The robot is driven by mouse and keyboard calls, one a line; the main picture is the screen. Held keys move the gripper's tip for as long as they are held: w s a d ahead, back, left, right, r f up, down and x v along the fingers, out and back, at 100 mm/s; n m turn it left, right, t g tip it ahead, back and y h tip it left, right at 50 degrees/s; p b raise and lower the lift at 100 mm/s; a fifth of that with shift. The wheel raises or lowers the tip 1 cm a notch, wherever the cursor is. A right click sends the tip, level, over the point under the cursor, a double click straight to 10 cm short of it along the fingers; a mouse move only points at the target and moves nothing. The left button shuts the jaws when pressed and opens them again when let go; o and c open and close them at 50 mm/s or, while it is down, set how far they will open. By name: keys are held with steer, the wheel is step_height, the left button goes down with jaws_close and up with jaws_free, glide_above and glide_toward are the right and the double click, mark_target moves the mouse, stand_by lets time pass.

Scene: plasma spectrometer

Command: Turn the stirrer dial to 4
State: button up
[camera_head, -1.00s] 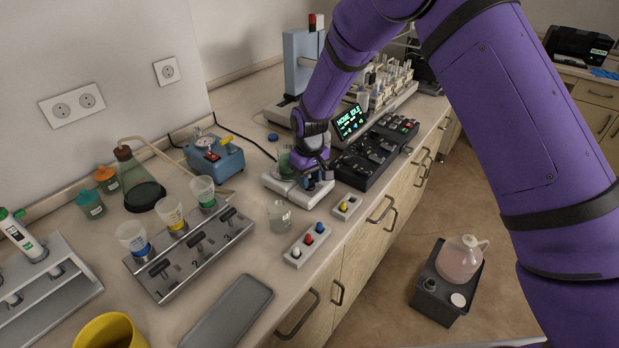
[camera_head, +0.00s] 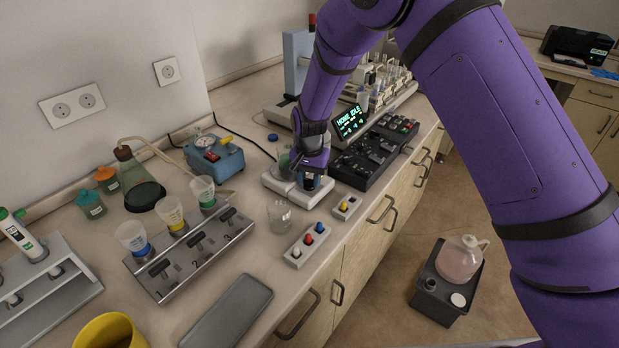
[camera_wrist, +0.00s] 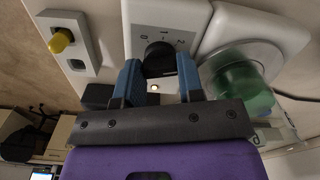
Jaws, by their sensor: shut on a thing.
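The stirrer (camera_head: 292,188) is a white unit on the bench, below my gripper in the head view. In the wrist view its front panel (camera_wrist: 165,22) shows small printed marks, and the black stirrer dial (camera_wrist: 160,58) sits between my fingertips. My gripper (camera_wrist: 155,75) has blue fingers, one on each side of the dial, and is shut on it. The dial's pointer and setting cannot be read. A beaker with green liquid (camera_wrist: 240,88) stands on the stirrer's round plate, blurred in the wrist view. In the head view my gripper (camera_head: 310,182) mostly hides the dial.
A small box with a yellow button (camera_wrist: 62,40) is beside the stirrer. An empty glass beaker (camera_head: 279,217) and a three-button box (camera_head: 308,244) stand in front. A black control panel (camera_head: 375,152) with a lit display (camera_head: 349,121) is close on the right.

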mark_target(310, 180)
steer(key=m, duration=0.6)
steer(key=shift+m, duration=0.3)
steer(key=m, duration=0.6)
stand_by(0.4)
steer(key=o, duration=0.7)
steer(key=shift+c, duration=0.2)
step_height(310, 180, up, 11)
